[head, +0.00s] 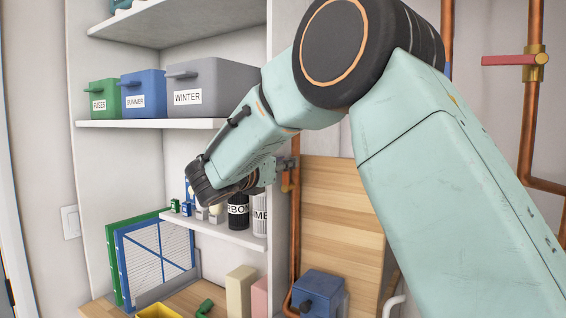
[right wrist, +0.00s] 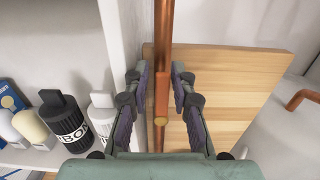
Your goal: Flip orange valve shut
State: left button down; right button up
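The orange valve (right wrist: 162,95) sits on a vertical copper pipe (right wrist: 163,30) in the right wrist view. Its handle looks lined up along the pipe, with a brass-coloured bolt at its lower end. My right gripper (right wrist: 156,78) is open, one finger on each side of the pipe and valve; I cannot tell if either finger touches. In the head view my right gripper (head: 285,166) is small beside the pipe (head: 296,220), and the valve (head: 287,182) is partly hidden there. My left gripper is not in view.
A shelf edge (head: 276,215) stands close left of the pipe, a wooden board (head: 340,215) behind it. Black and white bottles (right wrist: 66,125) stand on the shelf. A blue box (head: 320,292) is below. A red-handled valve (head: 510,60) is on another pipe, upper right.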

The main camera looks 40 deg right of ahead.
jog(key=shift+s+d+f, duration=0.1)
jog(key=shift+d+f, duration=0.1)
jog(key=shift+d, duration=0.35)
grip_shut()
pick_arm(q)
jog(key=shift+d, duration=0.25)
pick_arm(e)
jog(key=shift+a, duration=0.1)
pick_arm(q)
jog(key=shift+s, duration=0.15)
